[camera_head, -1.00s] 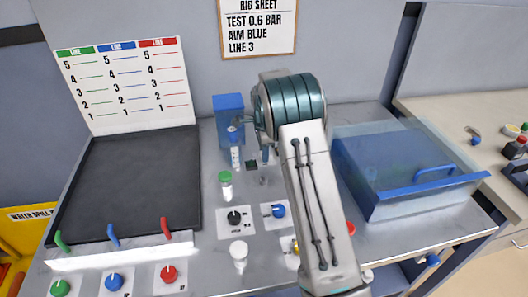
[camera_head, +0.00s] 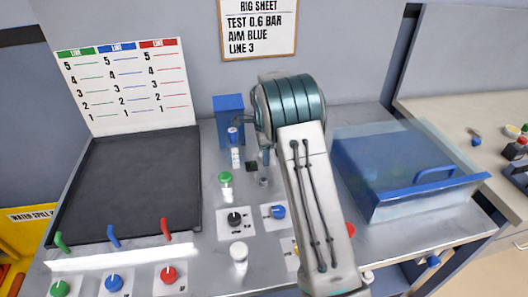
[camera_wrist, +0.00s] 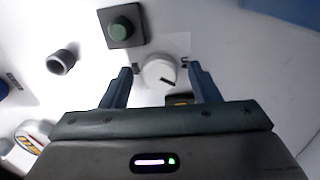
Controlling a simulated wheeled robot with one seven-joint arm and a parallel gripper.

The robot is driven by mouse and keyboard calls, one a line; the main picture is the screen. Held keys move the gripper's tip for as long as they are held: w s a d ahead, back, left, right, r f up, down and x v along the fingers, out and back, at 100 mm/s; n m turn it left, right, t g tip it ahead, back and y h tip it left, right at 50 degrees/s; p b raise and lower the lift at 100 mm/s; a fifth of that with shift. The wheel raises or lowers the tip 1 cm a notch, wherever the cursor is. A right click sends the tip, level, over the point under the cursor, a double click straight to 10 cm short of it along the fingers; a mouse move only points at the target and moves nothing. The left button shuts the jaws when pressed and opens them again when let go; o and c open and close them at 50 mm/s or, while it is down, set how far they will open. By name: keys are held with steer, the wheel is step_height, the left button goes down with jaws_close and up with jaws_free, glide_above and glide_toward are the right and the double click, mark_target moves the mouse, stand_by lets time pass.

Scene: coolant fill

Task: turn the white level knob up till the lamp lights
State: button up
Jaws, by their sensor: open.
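The white level knob (camera_wrist: 158,68) is in the upper middle of the wrist view, on a pale plate. A short dark mark on it points to the lower right. My gripper (camera_wrist: 160,77) is open, with one blue-grey finger on each side of the knob; I cannot tell whether they touch it. A dark green round piece on a black square base (camera_wrist: 122,27), perhaps the lamp, is above left of the knob and looks unlit. In the head view my arm hides the knob and my fingers.
A dark cylinder (camera_wrist: 61,62) stands left of the knob in the wrist view. In the head view, a green-capped vial (camera_head: 225,180), a black knob (camera_head: 234,217) and a blue knob (camera_head: 278,211) are left of my arm. A blue lidded bin (camera_head: 390,170) is to the right.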

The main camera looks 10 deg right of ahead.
step_height(320, 180, up, 14)
steer(key=b, duration=0.1)
steer(key=shift+f, duration=0.1)
stand_by(0.4)
steer(key=s+r+n+t, duration=0.1)
steer(key=s+r+n, duration=0.3)
steer(key=s, duration=0.5)
steer(key=s+r+n+t, duration=0.1)
steer(key=s+r+n, duration=0.1)
steer(key=s+n, duration=0.5)
steer(key=s+f+n, duration=0.2)
steer(key=s+n, duration=0.1)
steer(key=s, duration=0.7)
steer(key=s+f+n+t, duration=0.1)
steer(key=s+f+n, duration=0.2)
steer(key=s, duration=0.8)
steer(key=shift+d+f+n, duration=0.15)
steer(key=shift+n, duration=0.55)
